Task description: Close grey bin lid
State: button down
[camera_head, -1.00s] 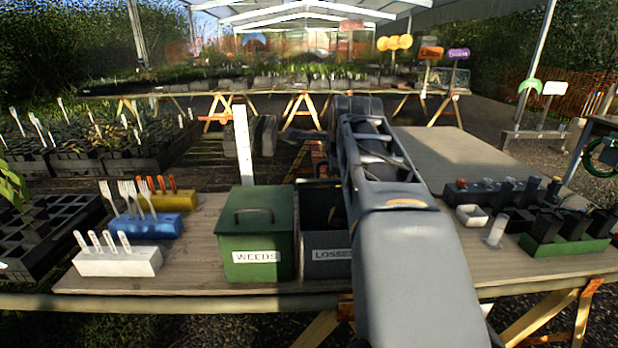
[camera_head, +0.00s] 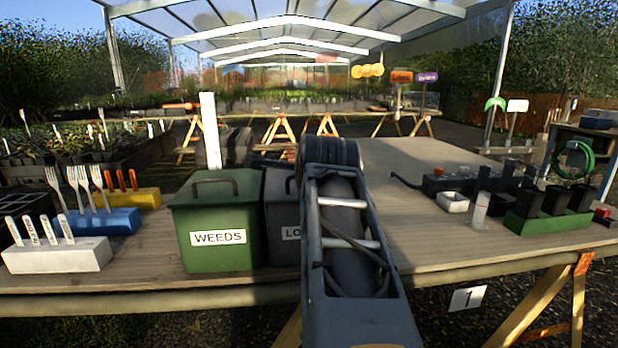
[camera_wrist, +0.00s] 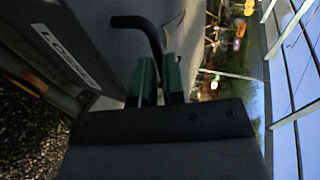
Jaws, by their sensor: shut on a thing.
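The grey bin (camera_head: 283,252), labelled LOSSES, stands on the table just right of the green bin, partly hidden by my arm. Its grey lid (camera_head: 278,184) shows over its top, lying about level as far as I can see. In the wrist view the lid (camera_wrist: 112,62) borders the labelled front (camera_wrist: 60,45). My gripper (camera_wrist: 159,80) has green fingertips shut on the dark bent lid handle (camera_wrist: 140,24). In the head view my arm hides the gripper and the right part of the lid, so I cannot tell whether it is fully seated.
The green WEEDS bin (camera_head: 218,225) stands close on the left, with its lid on. Fork and label holders (camera_head: 105,220) are further left. A white cup (camera_head: 452,202) and a green-based rack (camera_head: 548,222) stand right. The table between my arm and them is clear.

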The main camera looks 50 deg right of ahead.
jog(key=shift+f, duration=0.65)
jog(key=c, duration=1.3)
grip_release()
jog(key=shift+s, duration=0.1)
jog(key=shift+o, duration=0.5)
jog(key=shift+r, duration=0.1)
jog(key=shift+r, duration=0.1)
